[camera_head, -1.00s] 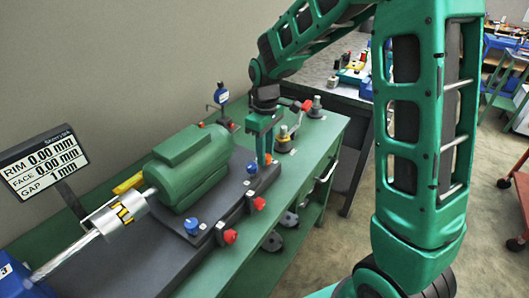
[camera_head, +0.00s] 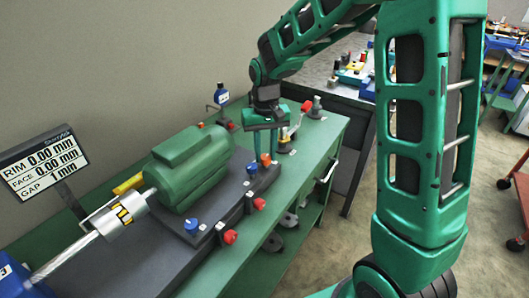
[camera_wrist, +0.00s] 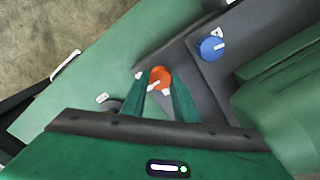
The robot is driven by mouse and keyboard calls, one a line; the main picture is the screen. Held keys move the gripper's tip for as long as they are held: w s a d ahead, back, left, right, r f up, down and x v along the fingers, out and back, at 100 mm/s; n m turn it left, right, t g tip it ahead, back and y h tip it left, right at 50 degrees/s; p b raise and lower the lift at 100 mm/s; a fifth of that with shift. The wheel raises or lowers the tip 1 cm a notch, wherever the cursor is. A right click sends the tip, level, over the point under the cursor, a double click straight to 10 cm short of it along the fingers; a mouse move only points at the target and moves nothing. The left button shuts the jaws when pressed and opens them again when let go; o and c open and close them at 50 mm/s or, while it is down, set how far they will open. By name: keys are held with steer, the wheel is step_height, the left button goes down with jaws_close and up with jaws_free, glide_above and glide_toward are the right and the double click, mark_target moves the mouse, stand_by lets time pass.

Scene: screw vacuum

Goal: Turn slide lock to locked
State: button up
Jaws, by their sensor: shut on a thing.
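My gripper (camera_wrist: 158,84) reaches down at the right end of the dark machine base (camera_wrist: 190,70). Its two green fingers stand on either side of an orange knob (camera_wrist: 161,74) and are shut on it. The knob has a white pointer mark. No readable lock label shows, so I cannot tell its position from lettering. In the head view, my gripper (camera_head: 266,160) is at the same base, with a little of the orange knob (camera_head: 265,158) between the fingertips. A blue knob (camera_wrist: 211,48) with a white pointer sits beside it, apart from the fingers.
A green motor (camera_head: 190,165) stands on the base close to my gripper. Red knobs (camera_head: 230,237) and another blue knob (camera_head: 192,227) line the front side. A display (camera_head: 42,160) stands at left. Small tools with red handles (camera_head: 306,106) stand on the bench behind my gripper.

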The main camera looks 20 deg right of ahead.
mark_target(265, 155)
steer(key=shift+w+r+m, duration=0.1)
steer(key=shift+w+m, duration=0.15)
steer(key=shift+m, duration=0.05)
steer(key=o, duration=1.1)
steer(key=shift+c, duration=0.2)
steer(key=shift+s, duration=0.15)
step_height(265, 155, up, 11)
steer(key=shift+f, duration=0.2)
